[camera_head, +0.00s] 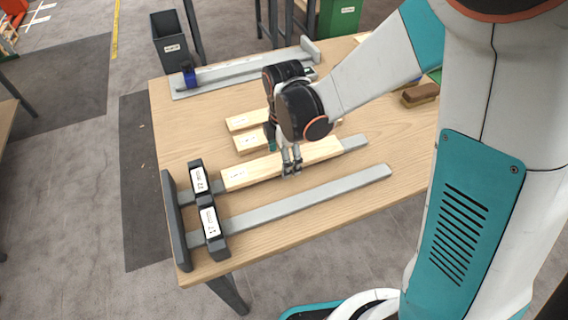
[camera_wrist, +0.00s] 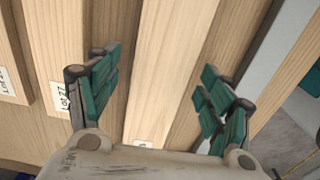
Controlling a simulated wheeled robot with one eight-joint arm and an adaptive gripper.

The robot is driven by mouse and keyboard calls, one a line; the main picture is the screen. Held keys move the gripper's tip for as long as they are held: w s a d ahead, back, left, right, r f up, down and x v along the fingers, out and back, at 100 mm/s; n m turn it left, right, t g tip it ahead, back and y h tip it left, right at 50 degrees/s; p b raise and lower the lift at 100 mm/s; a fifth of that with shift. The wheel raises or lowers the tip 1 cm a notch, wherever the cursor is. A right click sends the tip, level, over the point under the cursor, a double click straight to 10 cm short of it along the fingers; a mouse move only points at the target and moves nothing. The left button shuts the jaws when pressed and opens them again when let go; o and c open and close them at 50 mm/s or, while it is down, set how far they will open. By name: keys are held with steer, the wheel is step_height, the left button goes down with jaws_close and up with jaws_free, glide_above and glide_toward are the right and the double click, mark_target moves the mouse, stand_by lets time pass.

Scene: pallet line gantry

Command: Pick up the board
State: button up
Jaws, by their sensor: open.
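Three pale wooden boards lie on the table. The nearest board (camera_head: 240,177) lies along a grey rail, and the other two, the middle board (camera_head: 247,142) and the rear board (camera_head: 240,122), lie behind it, partly hidden by my arm. My gripper (camera_head: 291,172) is over the nearest board, pointing down. In the wrist view my gripper (camera_wrist: 160,75) is open, its green-padded fingers on both sides of a pale board (camera_wrist: 168,60) with a white label at its lower end. I cannot tell how far the fingertips are above the board.
Dark clamp blocks with white labels, a rear block (camera_head: 198,181) and a front block (camera_head: 211,226), sit on the rails at the left. A bare grey rail (camera_head: 310,197) runs in front. A brown brush-like block (camera_head: 420,94) lies at right. The wooden table (camera_head: 185,125) has free room at left rear.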

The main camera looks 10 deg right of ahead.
steer(key=c, duration=1.4)
steer(key=shift+r, duration=0.15)
